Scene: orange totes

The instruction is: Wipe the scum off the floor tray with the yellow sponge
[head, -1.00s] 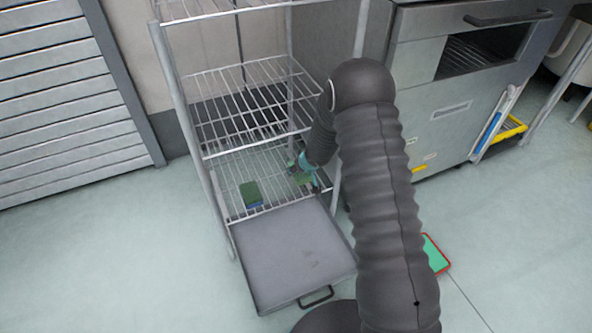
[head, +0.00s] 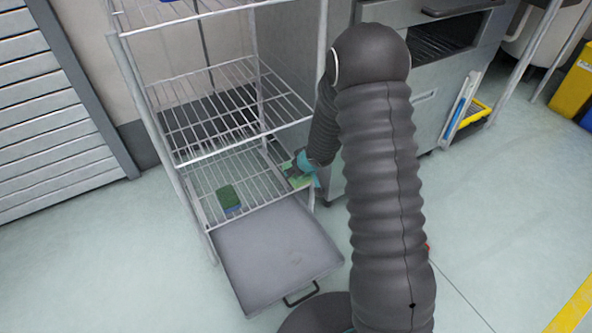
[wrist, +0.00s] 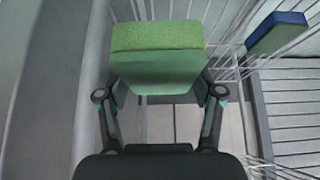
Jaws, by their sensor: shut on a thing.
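My gripper (wrist: 161,88) is shut on a sponge (wrist: 157,38) that looks green with a yellower-green face; no plain yellow sponge shows. In the head view my gripper (head: 305,172) is at the right side of the rack's lowest wire shelf, partly hidden by my arm. The held sponge shows there only as a small greenish patch. The grey floor tray (head: 270,245) lies in front of the rack, below my gripper and apart from it. Its surface looks plain grey; any scum is too faint to make out.
A green and blue sponge (head: 229,198) rests on the lowest wire shelf, and shows in the wrist view (wrist: 277,33). The wire rack (head: 190,200) has posts close to my gripper. A steel oven unit (head: 425,110) stands right. Floor left of the tray is clear.

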